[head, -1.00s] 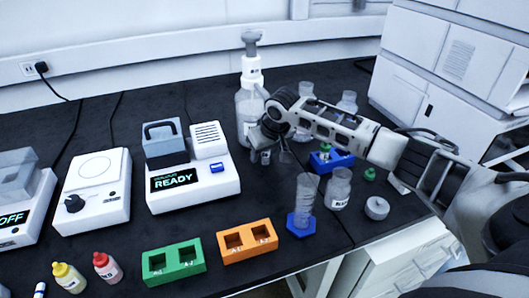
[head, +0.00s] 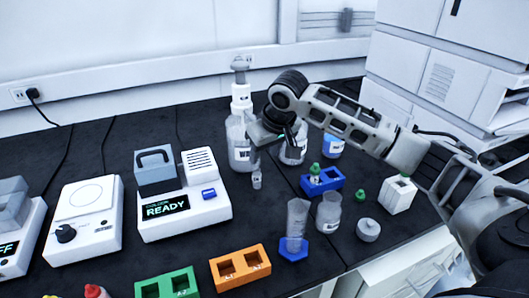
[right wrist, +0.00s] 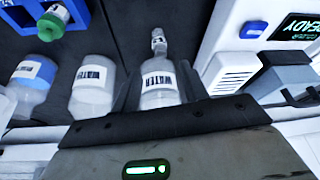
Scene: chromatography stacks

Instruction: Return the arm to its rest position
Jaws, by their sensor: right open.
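My right arm reaches in from the right in the head view. Its gripper (head: 262,150) hangs over the bench in front of the large pump-top bottle (head: 239,135). The jaws are open, and I see nothing held in them. A small clear vial (head: 257,180) shows just below the fingertips; I cannot tell whether it touches them. In the right wrist view a bottle labelled WATER (right wrist: 160,80) with a narrow top shows beyond the dark fingers, with clear space between them. My left gripper is not in view.
Below the gripper stand a blue rack (head: 322,182), a clear bottle (head: 328,212) and a cylinder on a blue base (head: 294,248). The READY device (head: 185,210) is to the left. Green (head: 168,284) and orange (head: 240,267) racks lie in front. White cabinets (head: 440,80) stand at the right.

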